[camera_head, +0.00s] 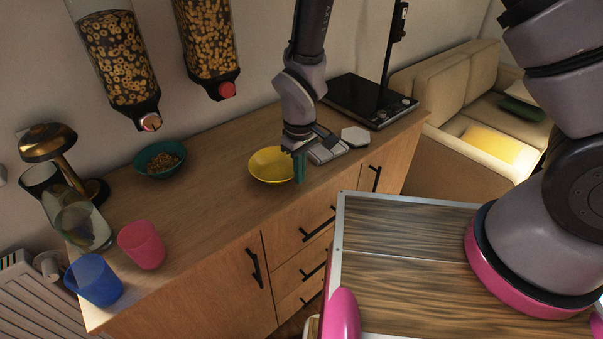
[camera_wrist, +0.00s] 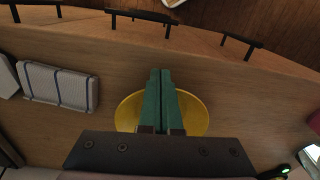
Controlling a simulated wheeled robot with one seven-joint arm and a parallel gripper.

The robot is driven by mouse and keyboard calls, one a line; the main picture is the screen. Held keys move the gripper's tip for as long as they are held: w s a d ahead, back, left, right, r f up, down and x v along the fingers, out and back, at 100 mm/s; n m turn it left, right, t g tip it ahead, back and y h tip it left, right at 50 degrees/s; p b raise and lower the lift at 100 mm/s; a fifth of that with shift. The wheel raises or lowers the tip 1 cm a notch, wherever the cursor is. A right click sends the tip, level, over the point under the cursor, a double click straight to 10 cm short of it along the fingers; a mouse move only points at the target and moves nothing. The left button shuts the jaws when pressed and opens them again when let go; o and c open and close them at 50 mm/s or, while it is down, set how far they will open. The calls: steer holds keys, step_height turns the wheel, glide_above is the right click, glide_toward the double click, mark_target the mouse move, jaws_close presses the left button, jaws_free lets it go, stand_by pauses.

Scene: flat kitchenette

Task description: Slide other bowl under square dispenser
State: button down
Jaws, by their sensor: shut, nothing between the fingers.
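A yellow bowl (camera_head: 264,166) sits on the wooden counter, apparently empty. In the wrist view the yellow bowl (camera_wrist: 194,112) shows behind my green fingers, which partly cover it. My gripper (camera_head: 299,180) points down at the bowl's right edge in the head view; its fingers (camera_wrist: 160,74) are together and empty. I cannot tell whether they touch the bowl. A teal bowl (camera_head: 151,171) holding cereal stands further left. Two cereal dispensers hang on the wall: the left one (camera_head: 122,62) above the teal bowl, the right one (camera_head: 207,40) with a red knob. I cannot tell which is square.
A folded grey cloth (camera_head: 327,149) and a black hob (camera_head: 362,101) are to the right. A lamp (camera_head: 52,147), glass jug (camera_head: 80,222), pink cup (camera_head: 141,245) and blue cup (camera_head: 93,279) stand left. The counter between the bowls is clear.

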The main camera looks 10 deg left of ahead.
steer(key=w+a, duration=0.3)
steer(key=a, duration=0.2)
steer(key=w+a, duration=0.4)
steer(key=a, duration=0.1)
steer(key=w+a, duration=0.4)
steer(key=a, duration=0.1)
steer(key=shift+w+a, duration=0.2)
steer(key=shift+a, duration=0.15)
steer(key=shift+d, duration=0.1)
